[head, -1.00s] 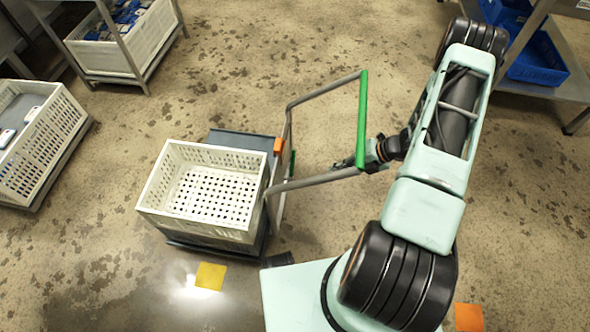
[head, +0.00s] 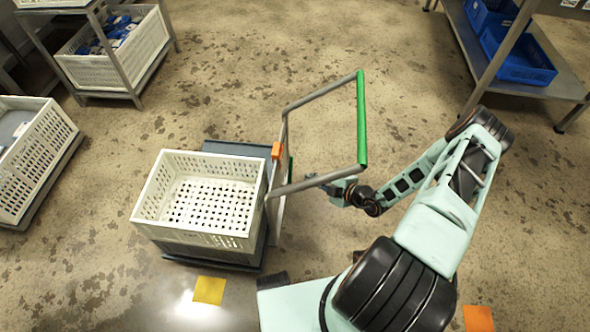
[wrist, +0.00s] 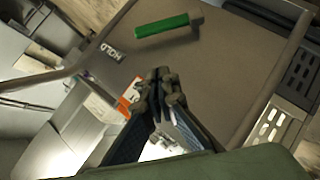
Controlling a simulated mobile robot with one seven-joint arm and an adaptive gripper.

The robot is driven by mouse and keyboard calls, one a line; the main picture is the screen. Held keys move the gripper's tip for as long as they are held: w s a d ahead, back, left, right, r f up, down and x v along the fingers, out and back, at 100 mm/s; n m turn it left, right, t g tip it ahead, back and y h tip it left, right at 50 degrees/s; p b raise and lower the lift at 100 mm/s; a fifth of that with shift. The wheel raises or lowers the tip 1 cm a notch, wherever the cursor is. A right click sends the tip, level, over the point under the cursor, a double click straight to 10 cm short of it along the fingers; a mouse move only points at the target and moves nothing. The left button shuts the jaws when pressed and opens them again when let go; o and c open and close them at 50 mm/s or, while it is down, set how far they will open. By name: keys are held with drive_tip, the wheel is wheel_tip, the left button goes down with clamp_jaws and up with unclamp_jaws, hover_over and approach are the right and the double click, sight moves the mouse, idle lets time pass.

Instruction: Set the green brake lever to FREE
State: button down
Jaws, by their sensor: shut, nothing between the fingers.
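The green brake lever (wrist: 162,27) shows in the wrist view on the cart's brown panel (wrist: 215,65). Its free end points left, near a HOLD label (wrist: 112,52). No FREE label can be read. In the head view only a small green piece (head: 291,169) shows behind the cart's push-handle frame, probably this lever. My gripper (wrist: 160,78) is shut and empty, its fingertips below the lever in the wrist picture and apart from it. In the head view my gripper (head: 335,190) is beside the handle's lower tube, partly hidden by it.
The cart carries an empty white crate (head: 160,200). Its handle has a grey tube frame (head: 318,93) and green grip (head: 362,118), close to my gripper. An orange block (head: 277,150) sits on the frame. A shelf with blue bins (head: 525,60) stands upper right. Floor between is clear.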

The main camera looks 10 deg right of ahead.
sight(290, 172)
drive_tip(key=d+f+b+x, duration=0.1)
drive_tip(key=b+x, duration=0.3)
drive_tip(key=x, duration=0.9)
drive_tip(key=shift+w+d+f+b, duration=0.2)
drive_tip(key=shift+w+d+b, duration=0.15)
drive_tip(key=shift+d, duration=0.3)
